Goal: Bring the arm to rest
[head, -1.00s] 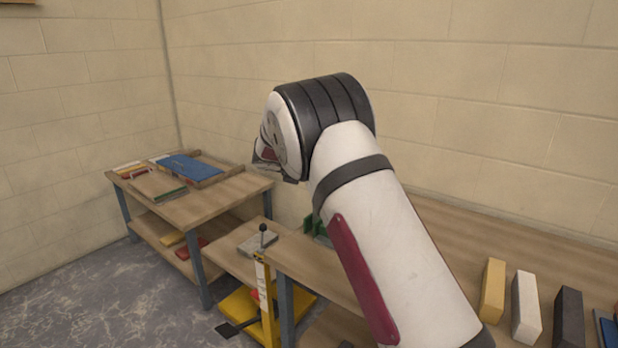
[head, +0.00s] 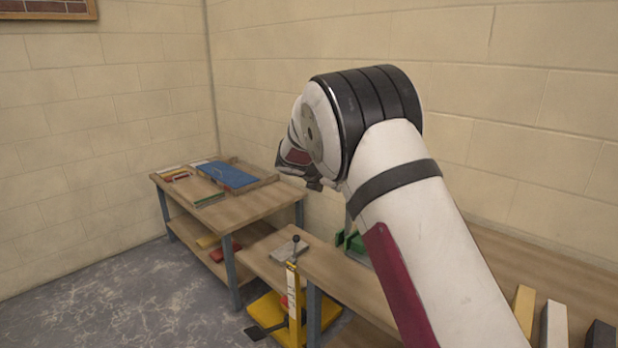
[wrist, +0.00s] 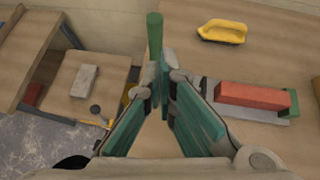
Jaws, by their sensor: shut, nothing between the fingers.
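My gripper (wrist: 163,88) shows in the wrist view with its green-lined fingers closed together at the tips and nothing between them. It points down over the workbench (wrist: 265,65), above its surface. In the head view my bent arm fills the middle and right, and its own links hide most of the gripper. A green upright post (wrist: 154,38) stands just beyond the fingertips in the wrist view; I cannot tell how far below it is.
A grey block (wrist: 84,81) is on a lower bench. A yellow lever stand (head: 293,300) is beside it. Blocks (head: 553,324) stand at right. A blue tray (head: 226,174) is on the left table.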

